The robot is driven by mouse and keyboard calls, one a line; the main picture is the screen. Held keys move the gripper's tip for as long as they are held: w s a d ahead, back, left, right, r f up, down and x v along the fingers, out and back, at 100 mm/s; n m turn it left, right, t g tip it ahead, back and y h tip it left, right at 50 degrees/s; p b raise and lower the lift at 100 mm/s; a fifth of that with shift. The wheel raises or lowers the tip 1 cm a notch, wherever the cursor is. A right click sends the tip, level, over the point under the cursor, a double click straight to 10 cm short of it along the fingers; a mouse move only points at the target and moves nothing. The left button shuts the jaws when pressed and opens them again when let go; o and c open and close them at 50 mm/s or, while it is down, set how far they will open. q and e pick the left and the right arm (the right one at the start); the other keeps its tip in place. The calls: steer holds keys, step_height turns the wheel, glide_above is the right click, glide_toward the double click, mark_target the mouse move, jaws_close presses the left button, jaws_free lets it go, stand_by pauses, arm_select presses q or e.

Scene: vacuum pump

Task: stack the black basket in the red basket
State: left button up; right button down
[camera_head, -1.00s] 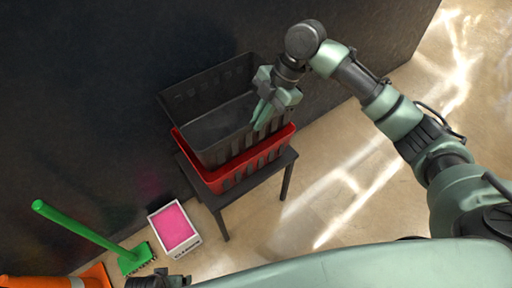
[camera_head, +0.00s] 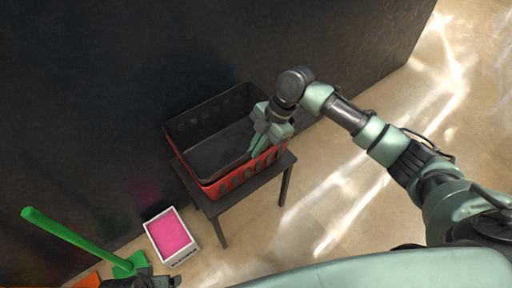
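The black basket (camera_head: 215,150) sits nested inside the red basket (camera_head: 247,172), its rim near the red rim. The red basket stands on a small dark table (camera_head: 247,198) against the dark wall. My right gripper (camera_head: 262,143) is at the right side of the black basket, with its green fingers over the basket's right part. Whether the fingers hold the black rim is hard to see. My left gripper (camera_head: 150,281) shows only partly at the bottom edge, and its fingers cannot be made out.
A white box with a pink top (camera_head: 170,233) stands on the floor left of the table. A green-handled broom (camera_head: 70,237) and part of an orange cone (camera_head: 88,281) are at the lower left. The floor to the right (camera_head: 330,200) is clear.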

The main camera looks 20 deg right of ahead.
steer(key=shift+f, duration=0.5)
steer(key=c, duration=1.6)
jaws_free()
steer(key=shift+s+f, duration=0.1)
steer(key=shift+f, duration=0.05)
steer(key=shift+c, duration=0.2)
steer(key=shift+s, duration=0.1)
steer(key=shift+f, duration=0.1)
steer(key=shift+r, duration=0.3)
arm_select(q)
step_height(320, 180, down, 8)
steer(key=s+p, duration=0.1)
steer(key=p, duration=0.1)
steer(key=shift+s+r, duration=0.15)
steer(key=shift+r, duration=0.1)
arm_select(e)
steer(key=v, duration=1.3)
steer(key=shift+w, duration=0.2)
